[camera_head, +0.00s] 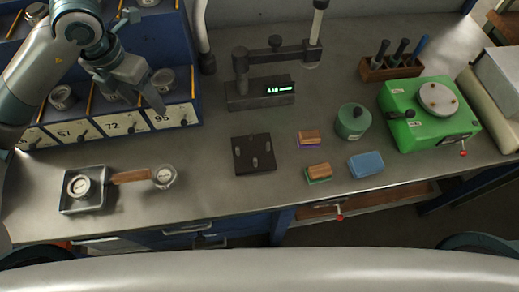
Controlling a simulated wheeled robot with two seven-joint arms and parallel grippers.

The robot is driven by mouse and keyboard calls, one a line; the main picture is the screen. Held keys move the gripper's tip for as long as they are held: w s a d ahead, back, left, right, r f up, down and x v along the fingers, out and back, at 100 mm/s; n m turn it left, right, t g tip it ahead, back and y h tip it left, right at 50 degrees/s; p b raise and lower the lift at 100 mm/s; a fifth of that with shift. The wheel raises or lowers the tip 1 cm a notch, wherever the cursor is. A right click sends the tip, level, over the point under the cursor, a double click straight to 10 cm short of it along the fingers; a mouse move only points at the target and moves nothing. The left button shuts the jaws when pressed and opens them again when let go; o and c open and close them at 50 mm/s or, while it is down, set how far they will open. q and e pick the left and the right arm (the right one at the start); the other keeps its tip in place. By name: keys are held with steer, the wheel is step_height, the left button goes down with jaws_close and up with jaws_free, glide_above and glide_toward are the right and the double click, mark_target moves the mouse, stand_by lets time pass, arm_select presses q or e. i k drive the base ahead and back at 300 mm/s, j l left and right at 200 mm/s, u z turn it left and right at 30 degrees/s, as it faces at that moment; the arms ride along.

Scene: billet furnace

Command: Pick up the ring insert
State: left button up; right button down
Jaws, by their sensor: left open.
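Several round silver metal pieces look like ring inserts; I cannot tell which one the task means. Some sit in the blue compartment rack (187,60), among them one in the 95 compartment (163,79) and one further left (62,97). Another round piece (79,186) lies in a shallow square metal tray (97,205) at the front left. One more round piece (164,177) is at the end of a wooden handle. My left gripper (136,98) is open and empty over the rack's 72 and 95 compartments, partly hiding them. My right gripper is not in view.
A stand with a lit display (262,95) rises right of the rack. A dark square plate (253,155), brushes (309,138), a blue block (366,165), a green canister (352,121) and a green machine (425,130) stand rightward. The bench between rack and dark plate is clear.

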mark_target(164, 177)
steer(key=u, duration=1.05)
